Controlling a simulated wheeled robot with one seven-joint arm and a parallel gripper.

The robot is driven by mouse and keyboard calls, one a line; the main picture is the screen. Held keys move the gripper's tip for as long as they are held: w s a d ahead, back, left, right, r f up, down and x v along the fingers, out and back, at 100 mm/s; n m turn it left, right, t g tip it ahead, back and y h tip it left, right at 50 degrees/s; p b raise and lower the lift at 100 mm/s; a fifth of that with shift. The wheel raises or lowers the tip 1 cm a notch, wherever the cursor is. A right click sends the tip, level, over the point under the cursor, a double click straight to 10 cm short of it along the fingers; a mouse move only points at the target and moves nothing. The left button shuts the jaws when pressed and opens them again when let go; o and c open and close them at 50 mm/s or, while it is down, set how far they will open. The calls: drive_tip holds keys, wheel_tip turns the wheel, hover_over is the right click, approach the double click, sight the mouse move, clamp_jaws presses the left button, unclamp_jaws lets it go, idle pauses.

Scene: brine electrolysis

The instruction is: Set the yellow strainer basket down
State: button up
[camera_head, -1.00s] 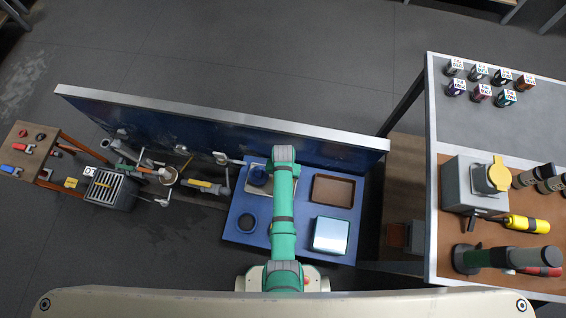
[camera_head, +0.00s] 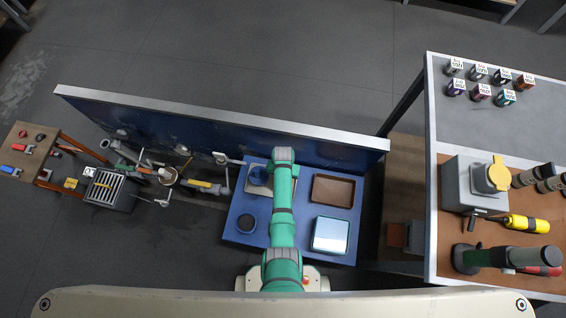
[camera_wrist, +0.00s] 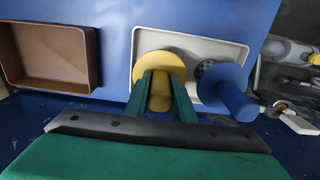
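The yellow strainer basket (camera_wrist: 162,66) shows in the wrist view as a round yellow disc with a stem. It is over the pale tray (camera_wrist: 205,44), near the tray's left end. My gripper (camera_wrist: 161,88) has its green fingers closed on either side of the stem. Whether the basket touches the tray is hard to tell. A blue piece (camera_wrist: 228,90) of similar shape stands just right of it. In the head view the basket is hidden under my wrist, while the blue piece (camera_head: 258,176) shows left of my arm on the pale tray (camera_head: 254,190).
A blue upright panel (camera_head: 225,135) runs along the table's far side. A workbench (camera_head: 490,150) stands at the right.

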drive_tip(key=o, duration=0.3)
drive_tip(key=shift+o, duration=0.2)
drive_tip(key=shift+r, duration=0.1)
drive_tip(key=shift+r, duration=0.25)
wheel_tip(320, 180, up, 11)
drive_tip(key=shift+r, duration=0.1)
drive_tip(key=s+d+r+n+t, duration=0.15)
drive_tip(key=s+t, duration=0.55)
drive_tip(key=s, duration=0.7)
drive_tip(key=s+r+t, duration=0.2)
drive_tip(key=s+r, duration=0.2)
drive_tip(key=r, duration=0.6)
drive_tip(key=s+a+r+t, duration=0.1)
drive_tip(key=s+r+t, duration=0.2)
drive_tip(key=r, duration=0.7)
drive_tip(key=s+r+t, duration=0.3)
drive_tip(key=s+r, duration=0.3)
drive_tip(key=r, duration=0.5)
drive_tip(key=shift+a+n, duration=0.25)
drive_tip(key=shift+n, duration=0.1)
